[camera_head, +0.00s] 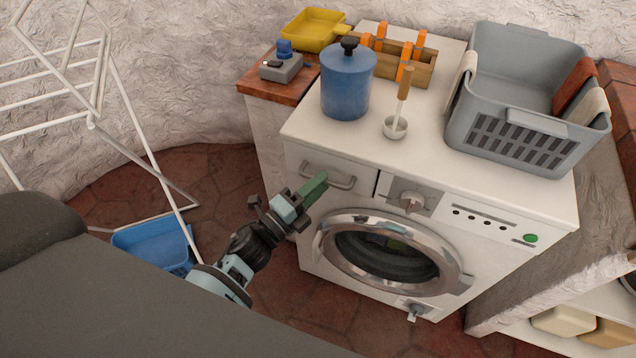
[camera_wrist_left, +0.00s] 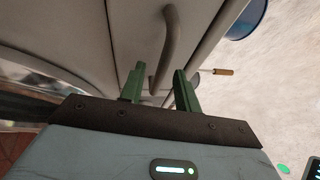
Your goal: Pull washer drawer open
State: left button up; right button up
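The white washer (camera_head: 480,215) stands with its front towards me. Its drawer (camera_head: 352,168) is at the upper left of the front and looks flush with it. The drawer's curved handle (camera_head: 328,178) also shows in the left wrist view (camera_wrist_left: 172,45). My left gripper (camera_head: 313,190) is just in front of the drawer, below the handle. In the left wrist view its green fingers (camera_wrist_left: 158,90) are apart, with the handle's lower end appearing between them. I cannot tell whether they touch it. My right gripper is not in view.
On the washer stand a blue pot (camera_head: 347,85), a ladle (camera_head: 404,84), a wooden caddy (camera_head: 407,66) and a grey basket (camera_head: 510,125). The round door (camera_head: 460,268) is below the drawer. A white drying rack (camera_head: 135,145) and a blue bin (camera_head: 150,246) are at left.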

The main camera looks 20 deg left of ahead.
pick_arm(q)
jog(key=shift+w+d, duration=0.1)
jog(key=shift+w, duration=0.1)
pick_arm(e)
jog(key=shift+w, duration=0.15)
pick_arm(q)
grip_shut()
jog(key=shift+s, duration=0.1)
